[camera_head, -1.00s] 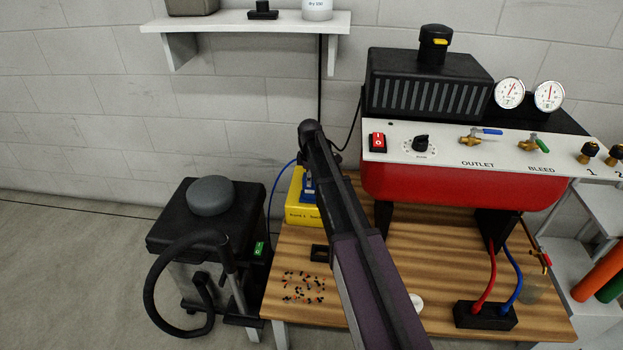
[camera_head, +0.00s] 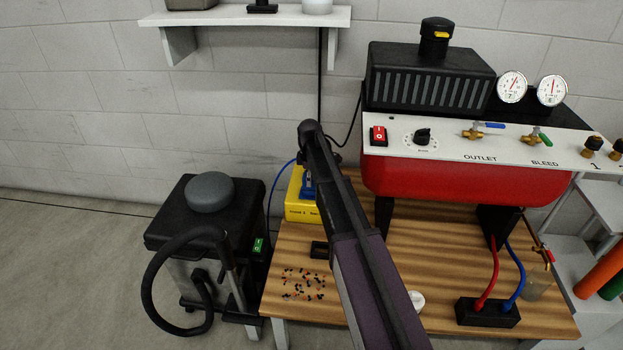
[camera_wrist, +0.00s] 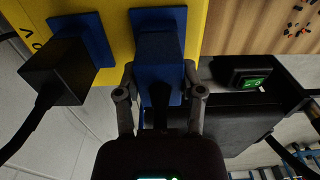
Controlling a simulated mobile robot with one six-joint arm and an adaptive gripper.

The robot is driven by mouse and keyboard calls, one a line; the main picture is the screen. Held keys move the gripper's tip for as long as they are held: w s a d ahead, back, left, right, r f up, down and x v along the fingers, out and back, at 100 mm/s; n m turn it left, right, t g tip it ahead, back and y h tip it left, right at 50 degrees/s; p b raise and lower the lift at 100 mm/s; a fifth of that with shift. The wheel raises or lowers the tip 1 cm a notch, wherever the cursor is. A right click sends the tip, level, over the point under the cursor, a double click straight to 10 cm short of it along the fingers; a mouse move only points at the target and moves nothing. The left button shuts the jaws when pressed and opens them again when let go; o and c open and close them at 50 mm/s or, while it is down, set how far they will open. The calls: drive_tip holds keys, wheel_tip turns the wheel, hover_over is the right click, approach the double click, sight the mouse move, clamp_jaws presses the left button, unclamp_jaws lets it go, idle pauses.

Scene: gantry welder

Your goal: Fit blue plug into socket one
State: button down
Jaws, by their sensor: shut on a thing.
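The blue plug (camera_wrist: 162,72) is between the fingers of my gripper (camera_wrist: 160,98) in the wrist view; the gripper is shut on it. The plug lines up with a blue square socket plate (camera_wrist: 140,18) on the yellow box (camera_wrist: 112,20). I cannot tell whether it is apart from the socket, touching it or inside. A second blue socket plate (camera_wrist: 98,38), to the left, has a black plug (camera_wrist: 58,72) at it. In the head view the yellow box (camera_head: 298,208) stands at the table's back left, and my arm hides most of the gripper.
The wooden table (camera_head: 440,285) also holds small scattered beads (camera_head: 303,284) and a black block (camera_head: 487,312) with red and blue leads. A red machine (camera_head: 460,182) stands at the back right. A black cart (camera_head: 205,215) with a hose stands left of the table.

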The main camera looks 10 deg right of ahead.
drive_tip(key=shift+f, duration=0.1)
drive_tip(key=shift+c, duration=0.6)
unclamp_jaws()
